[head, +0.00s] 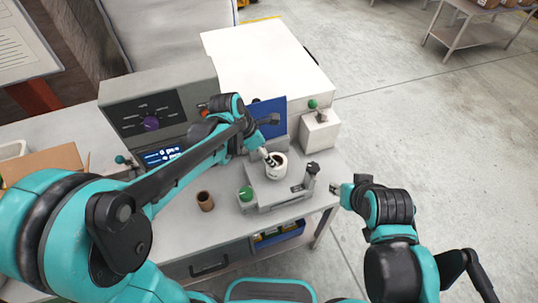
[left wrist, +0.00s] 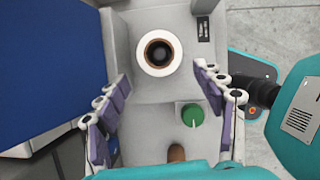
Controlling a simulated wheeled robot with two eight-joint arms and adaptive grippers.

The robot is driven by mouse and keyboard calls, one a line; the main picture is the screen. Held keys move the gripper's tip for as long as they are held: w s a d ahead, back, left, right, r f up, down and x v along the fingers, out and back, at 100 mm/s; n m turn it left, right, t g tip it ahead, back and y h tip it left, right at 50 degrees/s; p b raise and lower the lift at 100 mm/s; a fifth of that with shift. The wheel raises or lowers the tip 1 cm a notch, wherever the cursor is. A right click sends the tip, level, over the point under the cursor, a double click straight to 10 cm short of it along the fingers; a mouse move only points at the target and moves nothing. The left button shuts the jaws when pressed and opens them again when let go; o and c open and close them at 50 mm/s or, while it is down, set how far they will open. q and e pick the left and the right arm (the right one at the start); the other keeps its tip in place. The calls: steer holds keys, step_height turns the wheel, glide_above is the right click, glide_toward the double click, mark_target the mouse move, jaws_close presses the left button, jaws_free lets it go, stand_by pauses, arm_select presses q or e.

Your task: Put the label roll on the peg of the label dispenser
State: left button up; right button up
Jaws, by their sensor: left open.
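The white label roll (head: 277,170) with a brown core sits on the grey label dispenser (head: 262,197). The left wrist view shows the roll (left wrist: 147,61) from above, lying flat, with a dark centre. I cannot tell whether the peg is inside the core. My left gripper (head: 268,157) is close above the roll in the head view. In the left wrist view my left gripper (left wrist: 162,88) is open and empty, its fingers wide apart, with the roll ahead of the gap. My right gripper (head: 340,189) is beside the table's right edge; its finger opening is too small to tell.
A brown cardboard tube (head: 205,201) stands on the table left of the dispenser. The dispenser has a green knob (head: 245,193). Behind are a blue panel (head: 268,108), a white box with a green knob (head: 320,133) and a grey machine (head: 160,100). Floor lies to the right.

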arm_select(q)
steer(key=s+a+r+m+t+y, duration=0.2)
steer(key=s+a+m, duration=0.5)
steer(key=m, duration=0.5)
steer(key=s+a+r+m+t+y, duration=0.2)
steer(key=s+a+m, duration=0.5)
steer(key=m, duration=0.4)
steer(key=shift+s+a+r+m+t, duration=0.25)
steer(key=shift+r+m+t, duration=0.2)
steer(key=shift+r, duration=0.45)
steer(key=shift+d, duration=0.1)
